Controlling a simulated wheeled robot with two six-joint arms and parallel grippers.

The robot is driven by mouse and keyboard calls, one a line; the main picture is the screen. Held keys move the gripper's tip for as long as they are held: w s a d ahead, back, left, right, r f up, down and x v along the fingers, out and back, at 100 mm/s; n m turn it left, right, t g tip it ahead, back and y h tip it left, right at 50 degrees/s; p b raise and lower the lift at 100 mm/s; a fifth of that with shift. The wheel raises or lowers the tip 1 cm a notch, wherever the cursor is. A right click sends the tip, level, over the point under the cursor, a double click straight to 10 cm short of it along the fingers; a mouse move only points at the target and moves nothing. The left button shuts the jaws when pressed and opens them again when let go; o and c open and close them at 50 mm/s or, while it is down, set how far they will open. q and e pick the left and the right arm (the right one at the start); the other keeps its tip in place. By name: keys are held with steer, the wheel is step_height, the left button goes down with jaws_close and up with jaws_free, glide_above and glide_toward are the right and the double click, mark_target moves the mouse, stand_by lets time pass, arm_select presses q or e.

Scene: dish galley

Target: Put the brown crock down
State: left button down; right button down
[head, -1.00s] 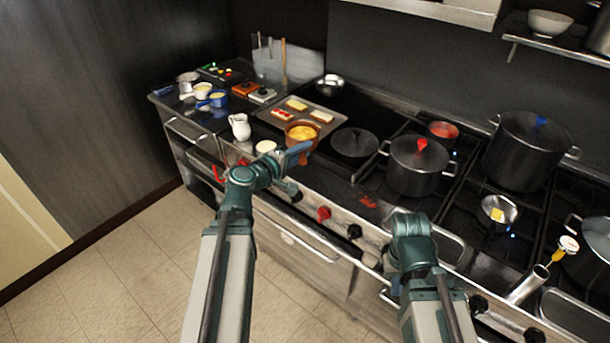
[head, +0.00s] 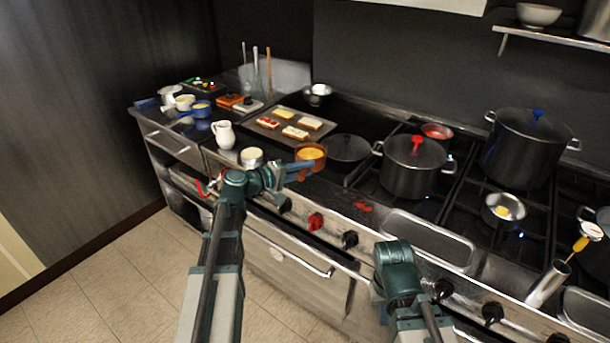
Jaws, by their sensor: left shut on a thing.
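The brown crock (head: 311,152), with yellow contents, is upright at the front of the cooktop, between the sandwich tray and the round black plate. My left gripper (head: 300,172) is shut on its near side. I cannot tell whether the crock's base touches the surface; the gripper hides its lower part. My right arm shows at the lower right in front of the stove, but its gripper fingers are out of sight.
The tray (head: 268,129) of bread slices lies behind left of the crock, the round black plate (head: 348,147) to its right. A white pitcher (head: 223,135) and a pale cup (head: 252,158) stand left. A large pot (head: 412,172) stands further right.

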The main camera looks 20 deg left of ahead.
arm_select(q)
steer(key=shift+d, duration=0.1)
steer(key=shift+f, duration=0.15)
step_height(320, 180, down, 7)
steer(key=b, duration=0.6)
steer(key=shift+r+b, duration=0.2)
steer(key=shift+b, duration=0.2)
steer(key=shift+f+b, duration=0.55)
steer(key=c, duration=0.6)
jaws_free()
steer(key=p+v, duration=0.2)
steer(key=v, duration=1.2)
steer(key=shift+p, duration=0.4)
steer(key=shift+w+r, duration=0.1)
